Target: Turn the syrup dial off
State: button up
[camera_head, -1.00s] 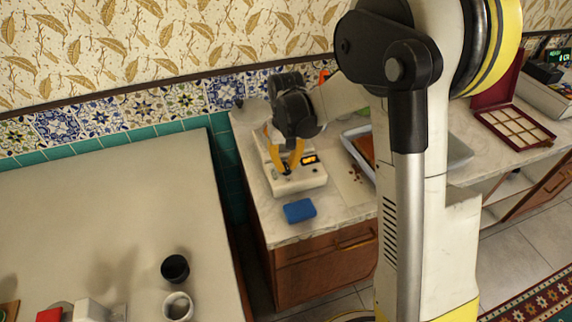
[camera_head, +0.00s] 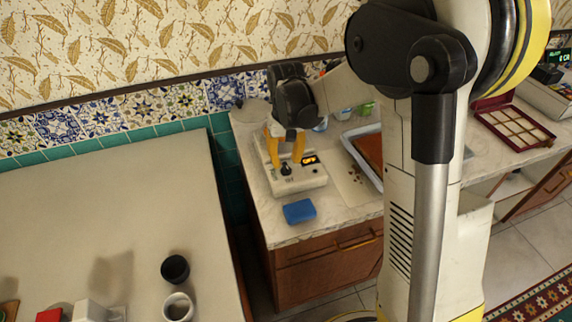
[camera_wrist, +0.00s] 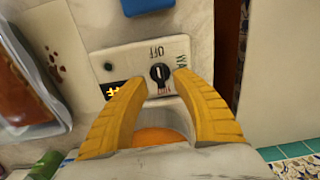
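The syrup dial (camera_wrist: 160,73) is a round black knob with a pale mark, on a white appliance panel (camera_head: 300,185). In the wrist view, "OFF" is printed above it, "WA..." to its right and a red label below. I cannot tell which end of the mark is the pointer. In the head view the dial (camera_head: 286,169) shows as a small dark knob. My gripper (camera_wrist: 160,81) has two yellow fingers spread apart, one each side of the dial's lower part. No contact shows. In the head view my gripper (camera_head: 285,162) is just above the dial.
A blue block (camera_head: 299,211) lies in front of the appliance on the marble counter (camera_head: 340,213). A tray (camera_head: 371,150) with a brown slab stands to the right. A black cup (camera_head: 175,268) and a white cup (camera_head: 177,306) stand on the left table.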

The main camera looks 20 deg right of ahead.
aim_at(286, 166)
notch_tip(286, 166, up, 10)
jog(key=shift+f, duration=0.2)
dwell(0.3)
jog(key=s+r+t, duration=0.1)
jog(key=s+t, duration=0.2)
jog(key=s, duration=0.7)
jog(key=s+r+t, duration=0.2)
jog(key=s+t, duration=0.2)
jog(key=s, duration=0.6)
jog(key=shift+r, duration=0.3)
